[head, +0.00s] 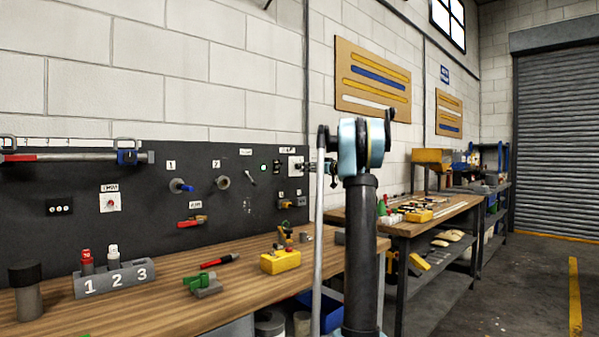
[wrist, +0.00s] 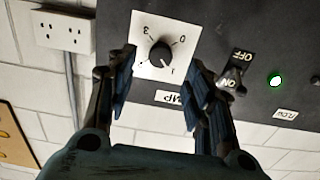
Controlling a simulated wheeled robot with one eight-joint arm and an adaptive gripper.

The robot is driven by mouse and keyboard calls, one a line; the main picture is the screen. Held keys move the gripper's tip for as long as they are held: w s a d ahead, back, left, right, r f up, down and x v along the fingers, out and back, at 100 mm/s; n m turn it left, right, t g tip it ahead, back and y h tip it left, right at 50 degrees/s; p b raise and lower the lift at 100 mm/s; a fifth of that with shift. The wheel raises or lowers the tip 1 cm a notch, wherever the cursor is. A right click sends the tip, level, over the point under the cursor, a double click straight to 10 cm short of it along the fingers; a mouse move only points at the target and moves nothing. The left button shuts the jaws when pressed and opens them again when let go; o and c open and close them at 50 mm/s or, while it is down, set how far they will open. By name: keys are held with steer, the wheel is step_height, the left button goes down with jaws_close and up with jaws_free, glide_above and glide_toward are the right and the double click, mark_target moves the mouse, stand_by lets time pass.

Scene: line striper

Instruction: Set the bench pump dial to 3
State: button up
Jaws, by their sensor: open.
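The bench pump dial is a black round knob (wrist: 160,56) on a white square plate (wrist: 146,65), upside down in the wrist view. The numbers 3, 0 and 1 show around it; the pointer is too small to read with certainty. The plate also shows small at the right of the dark panel in the head view (head: 295,167). A label below the plate is partly hidden by a finger. My gripper (wrist: 162,72) is open, its two fingers on either side of the knob in the picture, with nothing between them; contact cannot be told.
An ON/OFF switch (wrist: 232,80) and a lit green lamp (wrist: 275,80) are close to the right finger. A wall socket (wrist: 62,30) is at upper left. Below the panel, the wooden bench (head: 215,255) holds a yellow block (head: 281,262) and a numbered rack (head: 112,279).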

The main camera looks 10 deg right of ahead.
mark_target(300, 167)
steer(key=shift+x, duration=2.9)
